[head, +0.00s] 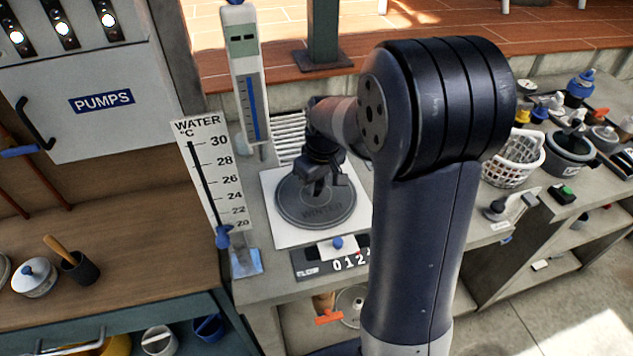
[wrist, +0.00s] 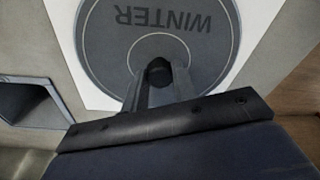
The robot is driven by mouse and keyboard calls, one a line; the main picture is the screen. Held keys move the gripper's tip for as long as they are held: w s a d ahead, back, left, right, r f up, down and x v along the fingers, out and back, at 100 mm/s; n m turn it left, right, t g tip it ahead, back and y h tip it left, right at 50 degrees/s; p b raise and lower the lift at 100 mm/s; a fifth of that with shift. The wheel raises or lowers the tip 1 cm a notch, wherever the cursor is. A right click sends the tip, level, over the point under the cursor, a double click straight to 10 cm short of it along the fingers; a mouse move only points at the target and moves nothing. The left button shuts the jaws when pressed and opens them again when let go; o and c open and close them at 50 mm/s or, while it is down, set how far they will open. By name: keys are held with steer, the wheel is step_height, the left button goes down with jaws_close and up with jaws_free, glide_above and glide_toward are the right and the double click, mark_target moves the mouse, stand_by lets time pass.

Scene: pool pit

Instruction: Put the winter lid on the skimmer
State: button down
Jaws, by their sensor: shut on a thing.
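The winter lid (head: 335,214) is a round dark grey disc marked WINTER. It lies over a white square plate (head: 283,236) on the concrete counter; whether it touches the plate cannot be told. My gripper (head: 318,190) is above the lid's middle, shut on its small dark knob. In the wrist view the lid (wrist: 110,45) fills the upper middle, its lettering upside down, and my gripper's fingers (wrist: 160,82) close around the knob (wrist: 160,70). The skimmer opening is not visible; the lid and my arm may cover it.
A water temperature board (head: 212,180) and a tall blue-scaled gauge (head: 250,85) stand left of the plate. A number counter (head: 335,262) sits in front. A white basket (head: 513,158) and a dark pot (head: 570,153) stand right, beyond my arm. A grating (head: 290,130) lies behind.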

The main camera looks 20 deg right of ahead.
steer(key=c, duration=1)
jaws_free()
steer(key=shift+o, duration=0.5)
steer(key=shift+r, duration=0.1)
steer(key=shift+r+p, duration=1.95)
steer(key=shift+r, duration=0.45)
step_height(320, 180, up, 4)
steer(key=p, duration=0.3)
steer(key=shift+a, duration=0.1)
